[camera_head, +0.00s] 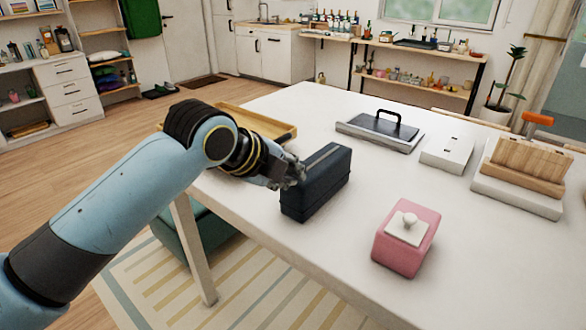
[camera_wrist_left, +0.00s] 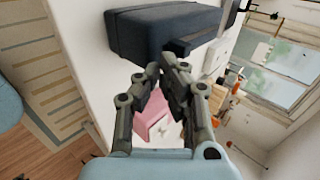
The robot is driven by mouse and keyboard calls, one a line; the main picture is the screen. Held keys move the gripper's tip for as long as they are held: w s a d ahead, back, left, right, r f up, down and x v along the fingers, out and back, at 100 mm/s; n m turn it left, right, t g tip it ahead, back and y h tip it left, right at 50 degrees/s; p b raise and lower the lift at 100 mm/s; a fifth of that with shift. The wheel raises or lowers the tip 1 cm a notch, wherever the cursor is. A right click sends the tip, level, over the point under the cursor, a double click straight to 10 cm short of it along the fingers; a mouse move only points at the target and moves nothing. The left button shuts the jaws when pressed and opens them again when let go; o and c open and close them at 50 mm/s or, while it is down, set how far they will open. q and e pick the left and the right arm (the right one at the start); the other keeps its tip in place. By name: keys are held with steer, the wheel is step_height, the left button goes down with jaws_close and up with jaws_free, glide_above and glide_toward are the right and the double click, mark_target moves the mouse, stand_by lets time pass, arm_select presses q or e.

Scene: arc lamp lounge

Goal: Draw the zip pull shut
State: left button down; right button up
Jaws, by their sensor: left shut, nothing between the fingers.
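A dark navy box-shaped case (camera_head: 316,188) stands upright on the white table, with a paler grey strip along its top. My left gripper (camera_head: 295,172) is at the near left upper end of the case, very close to it; I cannot tell whether it touches. In the left wrist view the case (camera_wrist_left: 150,30) fills the top, just beyond my fingertips (camera_wrist_left: 172,65). The fingers are shut with nothing between them. A dark bar (camera_wrist_left: 197,40) juts along the case there. I cannot make out the zip pull itself. My right gripper is not in view.
A pink box with a white knobbed lid (camera_head: 405,238) stands right of the case. A wooden tray (camera_head: 278,131) lies behind my gripper. A flat black-handled plate (camera_head: 380,132), a white box (camera_head: 447,155) and a wooden rack (camera_head: 524,165) stand farther back. The white table (camera_head: 330,265) has clear room between them.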

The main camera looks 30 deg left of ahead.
mark_target(328, 170)
arm_select(q)
steer(key=shift+w, duration=0.7)
steer(key=w, duration=0.9)
steer(key=w+d+b, duration=0.1)
steer(key=w, duration=0.3)
steer(key=shift+w, duration=0.35)
steer(key=shift+s, duration=0.1)
